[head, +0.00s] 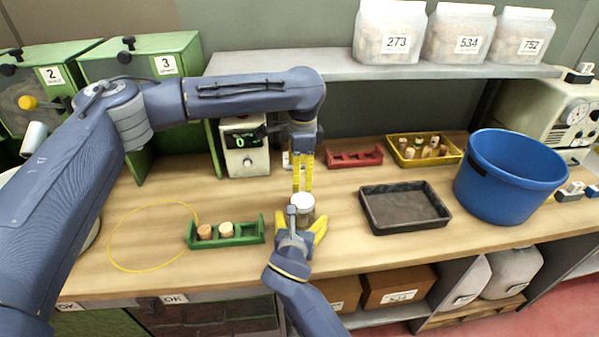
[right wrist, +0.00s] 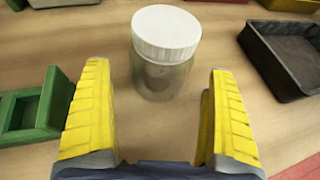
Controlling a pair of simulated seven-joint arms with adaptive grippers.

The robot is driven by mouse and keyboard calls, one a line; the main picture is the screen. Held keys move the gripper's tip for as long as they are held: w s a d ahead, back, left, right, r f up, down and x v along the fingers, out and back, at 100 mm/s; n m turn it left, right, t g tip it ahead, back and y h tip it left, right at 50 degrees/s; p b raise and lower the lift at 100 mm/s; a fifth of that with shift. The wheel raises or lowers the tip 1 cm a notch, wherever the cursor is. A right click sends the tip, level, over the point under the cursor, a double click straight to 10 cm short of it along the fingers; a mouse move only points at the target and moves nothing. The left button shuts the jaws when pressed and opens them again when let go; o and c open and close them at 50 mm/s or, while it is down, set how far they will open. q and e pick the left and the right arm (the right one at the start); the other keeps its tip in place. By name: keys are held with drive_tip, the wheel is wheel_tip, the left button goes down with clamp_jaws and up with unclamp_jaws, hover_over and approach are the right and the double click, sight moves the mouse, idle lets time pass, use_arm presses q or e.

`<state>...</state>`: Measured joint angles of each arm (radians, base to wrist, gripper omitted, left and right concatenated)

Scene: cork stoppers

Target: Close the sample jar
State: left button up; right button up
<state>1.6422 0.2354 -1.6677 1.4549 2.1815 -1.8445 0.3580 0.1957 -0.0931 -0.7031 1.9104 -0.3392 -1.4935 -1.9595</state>
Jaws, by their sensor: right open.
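The sample jar (right wrist: 160,78) is clear glass and stands upright on the bench. A white lid (right wrist: 166,32) sits on its top, looking level; I cannot tell how tightly it is turned. The lid also shows in the head view (head: 302,202). My right gripper (head: 303,228) is low at the bench, open. In the right wrist view its yellow fingers (right wrist: 160,105) point toward the jar, which stands just beyond and between the tips. My left gripper (head: 302,188) points down above or just behind the lid. Its fingers look close together; their opening is unclear.
A green rack (head: 240,240) with corks stands left of the jar. A dark tray (head: 405,226) and a blue bucket (head: 510,190) stand to the right. Behind are a red rack (head: 355,160), a yellow tray (head: 455,157) and a scale (head: 248,160). The yellow-ringed area (head: 150,235) is empty.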

drive_tip(key=v, duration=0.7)
drive_tip(key=shift+s+r, duration=0.1)
drive_tip(key=shift+s, duration=0.1)
drive_tip(key=shift+a, duration=0.1)
